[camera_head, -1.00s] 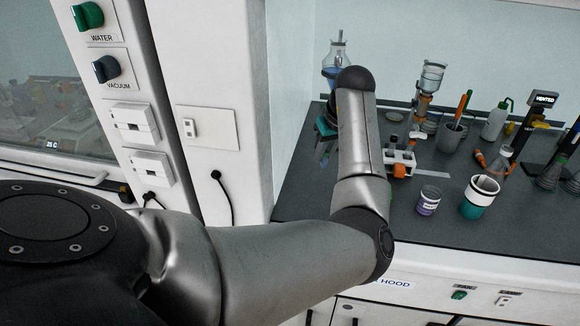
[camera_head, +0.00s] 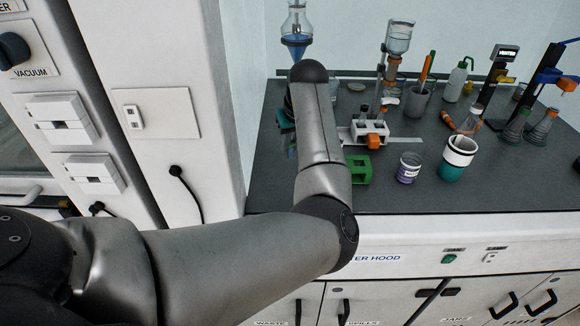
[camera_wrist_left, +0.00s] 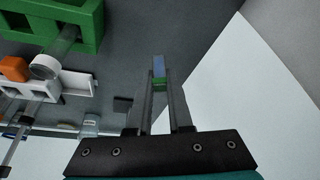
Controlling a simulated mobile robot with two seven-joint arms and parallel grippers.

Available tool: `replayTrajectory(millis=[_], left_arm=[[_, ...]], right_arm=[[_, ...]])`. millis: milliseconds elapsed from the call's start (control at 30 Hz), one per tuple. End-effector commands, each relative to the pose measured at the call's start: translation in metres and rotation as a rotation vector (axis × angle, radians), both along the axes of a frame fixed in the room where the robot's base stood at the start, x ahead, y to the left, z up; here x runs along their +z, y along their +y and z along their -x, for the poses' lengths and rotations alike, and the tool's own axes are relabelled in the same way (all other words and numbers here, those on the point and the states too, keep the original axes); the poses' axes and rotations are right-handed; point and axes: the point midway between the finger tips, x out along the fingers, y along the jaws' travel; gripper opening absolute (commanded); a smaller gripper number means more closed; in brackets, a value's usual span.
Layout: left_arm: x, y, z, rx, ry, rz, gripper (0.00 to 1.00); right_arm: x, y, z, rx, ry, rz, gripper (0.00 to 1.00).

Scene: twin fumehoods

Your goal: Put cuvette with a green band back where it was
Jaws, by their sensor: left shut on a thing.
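In the left wrist view my left gripper (camera_wrist_left: 160,95) is shut on a small clear cuvette with a green band (camera_wrist_left: 159,70), held between the fingertips. In the head view my left forearm (camera_head: 318,130) hides the fingers and the cuvette. A green rack (camera_head: 358,170) stands on the bench just right of my forearm. It also shows at the upper left of the left wrist view (camera_wrist_left: 88,28), apart from the gripper. My right gripper is in neither view.
A white holder (camera_head: 360,130) with an orange part (camera_head: 374,141) stands behind the green rack. A purple-labelled jar (camera_head: 409,168) and a white-and-teal cup (camera_head: 457,158) stand to the right. A flask of blue liquid (camera_head: 296,35) is behind my arm. The hood's side wall (camera_head: 230,90) is at left.

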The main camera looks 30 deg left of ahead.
Motion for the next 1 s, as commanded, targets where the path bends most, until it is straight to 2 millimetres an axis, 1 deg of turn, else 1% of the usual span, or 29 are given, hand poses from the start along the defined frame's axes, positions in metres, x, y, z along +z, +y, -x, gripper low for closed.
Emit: replayTrajectory(millis=[33, 167, 300, 400, 467, 533, 767, 900, 933, 1000], left_arm=[[-0.006, 0.0, 0.0, -0.001, 0.001, 0.001, 0.0], [-0.015, 0.0, 0.0, -0.001, 0.001, 0.001, 0.0], [-0.041, -0.001, 0.001, 0.001, 0.004, 0.002, 0.0], [-0.056, 0.0, 0.0, -0.001, 0.001, 0.001, 0.0], [-0.063, 0.0, 0.0, 0.0, 0.001, 0.002, 0.0], [-0.066, 0.0, 0.0, 0.001, 0.0, 0.001, 0.0], [-0.065, 0.0, 0.0, 0.001, -0.001, 0.001, 0.0], [-0.068, 0.0, 0.0, 0.001, 0.0, 0.0, 0.0], [-0.068, 0.0, 0.0, 0.001, -0.001, -0.001, 0.2], [-0.068, 0.0, 0.0, 0.002, -0.001, 0.0, 0.28]], right_arm=[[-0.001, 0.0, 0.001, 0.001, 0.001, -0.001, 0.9], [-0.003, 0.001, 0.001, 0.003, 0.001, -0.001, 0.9], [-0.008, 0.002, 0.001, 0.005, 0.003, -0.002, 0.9], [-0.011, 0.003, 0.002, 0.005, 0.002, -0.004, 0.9], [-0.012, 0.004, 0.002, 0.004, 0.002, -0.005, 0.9], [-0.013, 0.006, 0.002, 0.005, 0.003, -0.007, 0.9], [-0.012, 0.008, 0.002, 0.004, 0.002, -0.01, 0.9], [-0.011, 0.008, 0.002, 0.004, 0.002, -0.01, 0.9], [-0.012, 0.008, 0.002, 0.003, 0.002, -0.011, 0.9], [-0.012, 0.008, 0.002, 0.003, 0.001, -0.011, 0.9]])
